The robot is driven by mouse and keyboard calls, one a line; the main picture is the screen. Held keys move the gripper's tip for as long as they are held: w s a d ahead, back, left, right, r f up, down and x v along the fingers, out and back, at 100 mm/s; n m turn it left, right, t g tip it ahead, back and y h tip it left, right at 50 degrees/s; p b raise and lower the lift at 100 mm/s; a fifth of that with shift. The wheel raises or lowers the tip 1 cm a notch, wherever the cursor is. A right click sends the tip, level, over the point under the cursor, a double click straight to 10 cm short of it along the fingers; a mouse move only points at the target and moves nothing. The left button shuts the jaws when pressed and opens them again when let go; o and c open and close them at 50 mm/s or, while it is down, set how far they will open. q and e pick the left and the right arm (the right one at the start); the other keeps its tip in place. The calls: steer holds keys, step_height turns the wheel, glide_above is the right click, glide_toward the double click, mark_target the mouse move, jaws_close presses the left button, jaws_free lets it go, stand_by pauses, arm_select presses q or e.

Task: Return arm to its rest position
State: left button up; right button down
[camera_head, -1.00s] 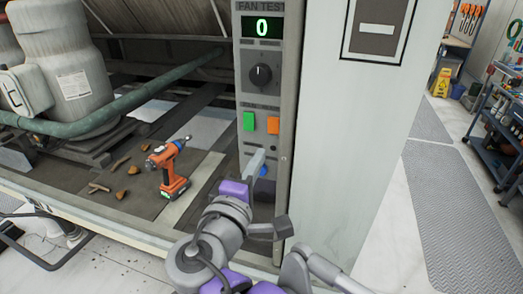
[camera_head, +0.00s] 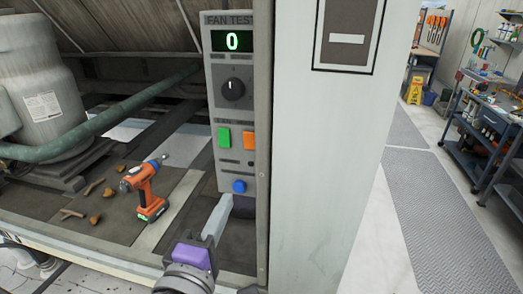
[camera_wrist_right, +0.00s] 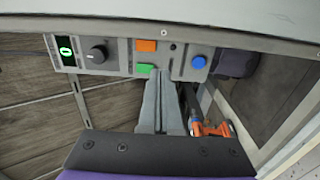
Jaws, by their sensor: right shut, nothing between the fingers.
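My right gripper (camera_head: 218,215) comes up from the bottom of the head view, with grey fingers closed together and a purple body behind them. It is empty and sits in front of the lower end of the fan test panel (camera_head: 210,180), just below the blue button (camera_head: 239,186). In the right wrist view the closed fingers (camera_wrist_right: 160,100) point toward the panel, near its green button (camera_wrist_right: 146,70) and orange button (camera_wrist_right: 146,46). I cannot tell whether they touch the panel. The display (camera_head: 232,41) reads 0.
A green pipe (camera_head: 100,130) runs behind. A pale cabinet wall (camera_head: 325,170) is right of the panel. A tool cart (camera_head: 485,130) stands far right.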

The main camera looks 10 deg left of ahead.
steer(key=w+d+f+m+g+h, duration=0.2)
steer(key=d+f+m+g, duration=0.1)
steer(key=d+f, duration=0.55)
steer(key=w+d+f+m+g+h, duration=0.2)
steer(key=d+f+g, duration=0.2)
steer(key=d+f, duration=0.45)
steer(key=s+d+f+m+g+y, duration=0.2)
steer(key=s+d+f+m, duration=0.3)
steer(key=f, duration=0.3)
steer(key=s+d+f+m+g+y, duration=0.2)
steer(key=s+d+f+m+g, duration=0.1)
steer(key=s+d+f+m, duration=0.2)
steer(key=d+f+m, duration=0.2)
steer(key=d+f, duration=0.1)
steer(key=f, duration=0.1)
steer(key=shift+d+f+m+y, duration=0.25)
steer(key=shift+f+m+y, duration=0.05)
